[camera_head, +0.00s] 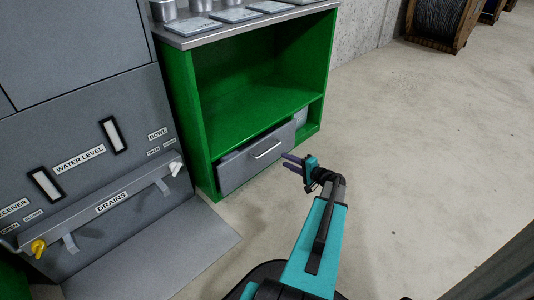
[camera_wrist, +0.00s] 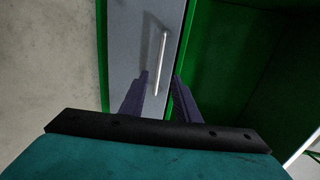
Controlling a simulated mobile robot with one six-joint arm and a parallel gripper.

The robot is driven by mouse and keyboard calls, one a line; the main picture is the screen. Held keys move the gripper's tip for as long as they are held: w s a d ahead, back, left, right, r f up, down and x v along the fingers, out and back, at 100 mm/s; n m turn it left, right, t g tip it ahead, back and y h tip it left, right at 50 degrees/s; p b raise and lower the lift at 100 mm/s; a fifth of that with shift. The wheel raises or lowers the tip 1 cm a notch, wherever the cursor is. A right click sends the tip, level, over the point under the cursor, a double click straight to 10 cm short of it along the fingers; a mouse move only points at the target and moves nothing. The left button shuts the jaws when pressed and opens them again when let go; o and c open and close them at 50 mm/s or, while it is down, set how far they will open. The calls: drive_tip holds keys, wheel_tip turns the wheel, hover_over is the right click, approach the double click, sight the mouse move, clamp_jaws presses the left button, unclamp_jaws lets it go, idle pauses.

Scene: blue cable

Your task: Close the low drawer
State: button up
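The low drawer (camera_head: 240,168) is grey with a silver bar handle (camera_head: 267,150). It sits at the bottom of a green cabinet (camera_head: 190,110), and its front appears to stand out a little from the frame. My gripper (camera_head: 286,161) is open and empty, just in front of the drawer, its fingers pointing toward the drawer front. In the wrist view the drawer front (camera_wrist: 125,60) runs upright, and the handle (camera_wrist: 162,52) shows ahead, between the two purple fingers (camera_wrist: 160,77). I see no clear contact. The drawer's inside is mostly hidden.
A grey machine panel with a drain ledge (camera_head: 110,205) and yellow valve (camera_head: 38,247) stands left. The green cabinet has an open shelf and a metal top (camera_head: 235,27) with grey items. Concrete floor (camera_head: 420,150) is clear to the right. Cable reels (camera_head: 440,20) stand far back.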

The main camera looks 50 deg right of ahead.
sight(267, 151)
drive_tip(key=shift+w, duration=0.1)
drive_tip(key=shift+b+x, duration=2.55)
drive_tip(key=shift+x, duration=4.25)
drive_tip(key=shift+c, duration=0.2)
clamp_jaws()
